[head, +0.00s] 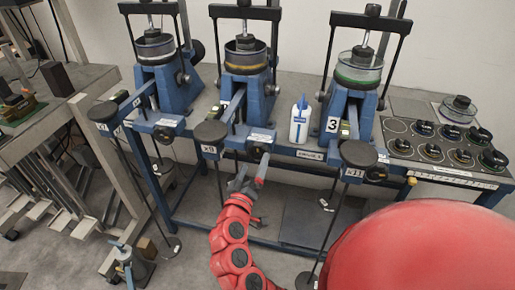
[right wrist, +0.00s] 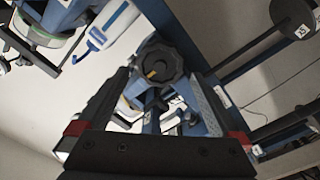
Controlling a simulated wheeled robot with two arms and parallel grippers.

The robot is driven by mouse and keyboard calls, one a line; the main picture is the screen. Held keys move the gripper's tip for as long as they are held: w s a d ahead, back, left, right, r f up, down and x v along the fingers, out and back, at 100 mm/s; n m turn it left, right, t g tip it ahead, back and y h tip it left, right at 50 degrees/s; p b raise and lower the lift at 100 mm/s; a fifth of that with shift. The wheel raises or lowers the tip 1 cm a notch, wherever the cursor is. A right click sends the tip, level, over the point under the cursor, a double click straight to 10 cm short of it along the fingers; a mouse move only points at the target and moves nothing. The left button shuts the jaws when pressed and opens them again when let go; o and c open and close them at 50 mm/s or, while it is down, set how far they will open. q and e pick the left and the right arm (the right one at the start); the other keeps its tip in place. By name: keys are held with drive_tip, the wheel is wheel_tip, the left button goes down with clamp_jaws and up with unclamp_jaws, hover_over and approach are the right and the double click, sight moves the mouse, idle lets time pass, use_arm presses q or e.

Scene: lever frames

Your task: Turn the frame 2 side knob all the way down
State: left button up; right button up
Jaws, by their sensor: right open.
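The middle blue lever frame (head: 245,110), between the left frame and the one marked 3, stands on the bench; I take it as frame 2. A dark knob (head: 257,154) sits low at its front. My right gripper (head: 250,174) is just below and in front of this knob, open and empty. In the right wrist view, a black lobed knob (right wrist: 160,65) with a yellow mark lies ahead, near the gap between the open fingers (right wrist: 162,95). I cannot tell whether a finger touches it. My left gripper is not in view.
The left frame (head: 167,95) and the frame marked 3 (head: 350,110) flank the middle one. A round black weight (head: 210,133) hangs close to my right gripper. A white bottle (head: 299,122) stands on the bench, and a panel of black dishes (head: 445,145) lies at right.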

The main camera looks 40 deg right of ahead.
sight(258, 151)
drive_tip(key=p+x, duration=0.2)
drive_tip(key=x, duration=0.3)
drive_tip(key=shift+w+d+r, duration=0.1)
drive_tip(key=shift+d+r, duration=0.1)
drive_tip(key=r+n+p, duration=0.1)
drive_tip(key=p, duration=0.1)
drive_tip(key=shift+a+r+p, duration=0.1)
drive_tip(key=shift+a+p, duration=0.05)
drive_tip(key=shift+p, duration=0.15)
drive_tip(key=shift+w+d+n+p, duration=0.2)
drive_tip(key=shift+n+p, duration=0.5)
drive_tip(key=shift+p, duration=0.5)
drive_tip(key=shift+w+d+f, duration=0.1)
drive_tip(key=shift+d+f, duration=0.15)
drive_tip(key=shift+f, duration=0.5)
drive_tip(key=shift+c, duration=0.4)
drive_tip(key=shift+w+d+f, duration=0.15)
drive_tip(key=shift+c, duration=1.2)
drive_tip(key=c, duration=0.5)
clamp_jaws()
